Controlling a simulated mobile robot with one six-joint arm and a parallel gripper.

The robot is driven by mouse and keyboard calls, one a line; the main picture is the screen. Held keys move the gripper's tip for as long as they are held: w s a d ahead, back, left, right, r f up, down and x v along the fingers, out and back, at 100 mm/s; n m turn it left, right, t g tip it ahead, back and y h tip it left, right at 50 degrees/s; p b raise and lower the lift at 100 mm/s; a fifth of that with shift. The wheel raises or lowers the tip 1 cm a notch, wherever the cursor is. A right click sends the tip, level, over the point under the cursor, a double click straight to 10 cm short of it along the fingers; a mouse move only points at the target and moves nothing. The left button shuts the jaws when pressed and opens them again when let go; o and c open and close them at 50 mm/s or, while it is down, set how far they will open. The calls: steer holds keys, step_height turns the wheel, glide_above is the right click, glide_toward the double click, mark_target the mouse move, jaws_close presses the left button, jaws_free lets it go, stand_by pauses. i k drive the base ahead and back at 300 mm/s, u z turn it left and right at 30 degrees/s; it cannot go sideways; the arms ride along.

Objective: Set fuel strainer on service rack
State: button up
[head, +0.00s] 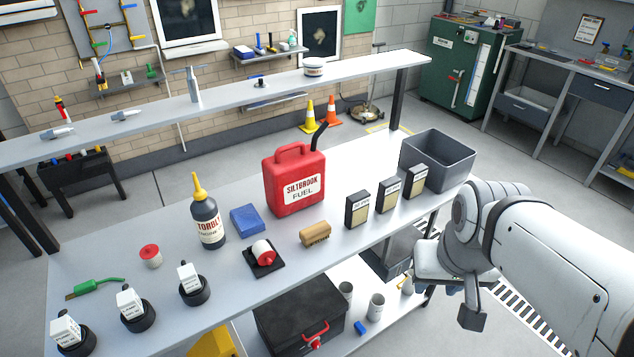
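No label marks a fuel strainer, and I cannot tell for sure which part it is. A small red-and-white cylinder (263,251) sits tilted on a square black base (265,266) near the bench's front edge. A similar white jar with a red top (150,256) stands further left. The long grey upper shelf (350,70) above the bench may be the service rack. My gripper (455,300) is at the lower right, beyond the bench's front edge and away from these parts.
On the bench (200,275) stand a red fuel can (294,185), dark bottle (207,222), blue block (247,219), brown brush-like block (315,234), three dark boxes (387,195), grey bin (440,165) and three white blocks on black round bases (190,283). A lower shelf holds a black case (300,310).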

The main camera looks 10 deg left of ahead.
mark_target(369, 184)
steer(key=z, duration=1.15)
steer(key=k, duration=1.75)
steer(key=u, duration=1.2)
steer(key=i, duration=1)
